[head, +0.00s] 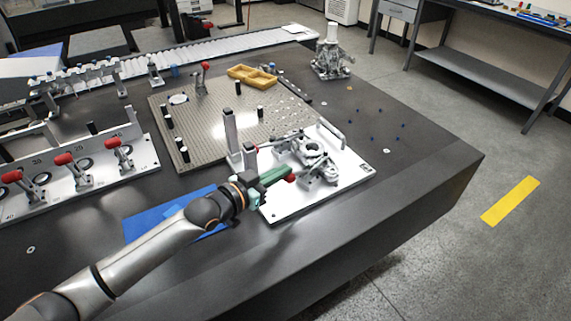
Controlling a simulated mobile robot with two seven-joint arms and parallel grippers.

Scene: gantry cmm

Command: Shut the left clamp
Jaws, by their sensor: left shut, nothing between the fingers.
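A white fixture plate (350,178) lies near the table's right front edge and carries metal toggle clamps around a round grey part (312,150). One clamp (320,172) sits at the front of the plate, with its red handle tip (290,178) pointing left. Another clamp (288,141) sits farther back, with a red tip (254,149) at its left. My left gripper (284,176), with green fingers, is shut and empty, right beside the front clamp's red tip. I cannot tell whether they touch. My right gripper is not in view.
A perforated grey plate (205,130) with black pegs and a yellow tray (252,75) lie behind. A grey post (231,130) stands close behind my left gripper. A panel with red-handled clamps (75,185) is at the left. The table's right front is clear.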

